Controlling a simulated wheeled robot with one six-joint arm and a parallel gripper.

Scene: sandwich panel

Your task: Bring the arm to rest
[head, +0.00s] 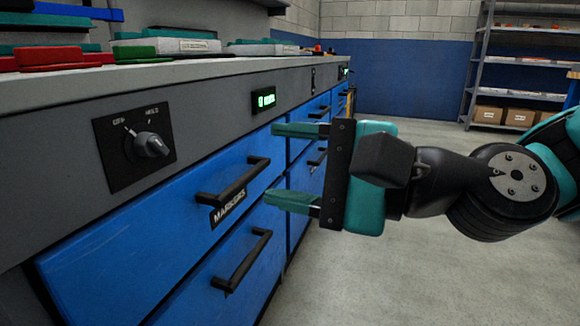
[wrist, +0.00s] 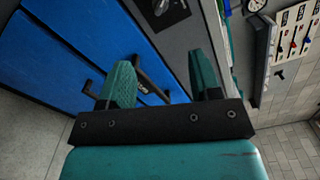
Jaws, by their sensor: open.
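My gripper (head: 292,165) is open and empty, its two teal fingers spread one above the other in front of the blue drawer fronts. In the head view its fingertips overlap the right end of the upper drawer, near the black handle (head: 233,182) above the "MARKERS" label (head: 228,213); I cannot tell the exact gap. In the wrist view both fingers (wrist: 163,85) show with nothing between them, and a black handle (wrist: 152,77) appears behind. My arm stretches in from the right of the head view.
A rotary switch (head: 150,145) and a small green display (head: 265,100) sit on the grey panel. Red and green cases (head: 45,58) lie on the bench top (head: 190,69). Shelves with cardboard boxes (head: 488,115) stand at the far right. The floor (head: 400,270) right of the drawers is clear.

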